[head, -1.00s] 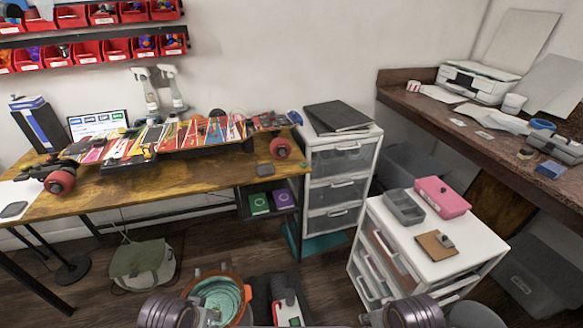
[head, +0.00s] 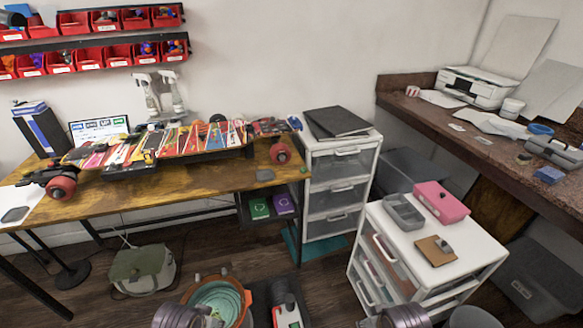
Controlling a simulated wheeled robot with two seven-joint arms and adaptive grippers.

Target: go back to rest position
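Only the ribbed dark parts of my two arms show at the bottom edge of the head view, one left of centre and one right of centre. The fingers of both grippers are not visible, so I cannot see whether they hold anything. A skateboard with colourful graphics (head: 200,140) lies on the wooden workbench (head: 215,182), its wheels at both ends, apart from my arms.
A white drawer unit (head: 455,262) with a grey tray (head: 403,212) and pink box (head: 441,201) stands at right. An orange bucket (head: 246,297) and a green bag (head: 142,268) are on the floor. A taller drawer unit (head: 337,190) stands beside the bench.

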